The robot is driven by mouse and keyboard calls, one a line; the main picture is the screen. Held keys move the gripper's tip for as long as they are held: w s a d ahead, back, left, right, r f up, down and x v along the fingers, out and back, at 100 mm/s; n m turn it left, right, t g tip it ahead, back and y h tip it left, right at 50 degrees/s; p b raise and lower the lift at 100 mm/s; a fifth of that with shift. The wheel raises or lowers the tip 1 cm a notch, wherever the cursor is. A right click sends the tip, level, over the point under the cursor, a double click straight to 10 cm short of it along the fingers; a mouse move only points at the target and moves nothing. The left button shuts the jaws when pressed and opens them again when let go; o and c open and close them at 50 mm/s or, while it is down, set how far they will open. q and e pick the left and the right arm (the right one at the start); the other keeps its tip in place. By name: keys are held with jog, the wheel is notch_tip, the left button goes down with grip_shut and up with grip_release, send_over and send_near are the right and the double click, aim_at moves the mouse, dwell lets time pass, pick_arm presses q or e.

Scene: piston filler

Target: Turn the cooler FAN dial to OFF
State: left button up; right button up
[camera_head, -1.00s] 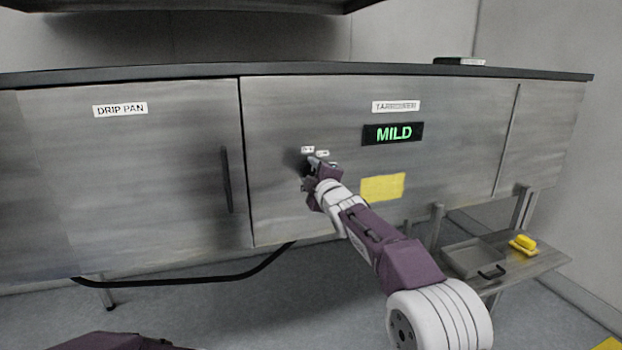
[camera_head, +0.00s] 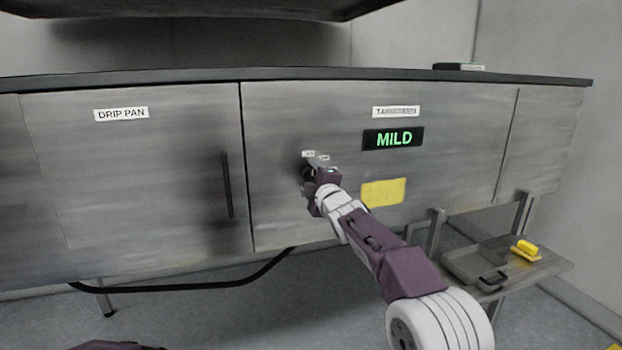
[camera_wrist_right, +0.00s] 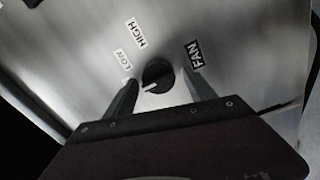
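The FAN dial (camera_wrist_right: 158,76) is a round black knob on the steel panel in the right wrist view. Its white pointer mark (camera_wrist_right: 150,88) points to the lower left, below the LOW label (camera_wrist_right: 122,60). A HIGH label (camera_wrist_right: 136,33) and a black FAN label (camera_wrist_right: 194,54) are near it. A small pale label bit shows by the left finger, mostly hidden. My right gripper (camera_wrist_right: 164,80) is open, with one finger on each side of the dial; contact is not visible. In the head view my right gripper (camera_head: 309,173) hides the dial. My left gripper is out of view.
A lit MILD display (camera_head: 393,138) and a yellow note (camera_head: 384,192) are on the panel right of my gripper. A door handle (camera_head: 227,185) stands out on the left. A low shelf at right holds a grey tray (camera_head: 462,268) and a yellow brush-like item (camera_head: 526,248).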

jog(key=shift+s, duration=0.1)
jog(key=shift+f+b+v, duration=0.25)
jog(key=shift+b+v, duration=0.85)
jog(key=b+v, duration=0.2)
jog(key=v, duration=0.4)
jog(key=shift+s+d+r, duration=0.2)
jog(key=shift+s+r, duration=0.1)
jog(key=shift+s, duration=0.05)
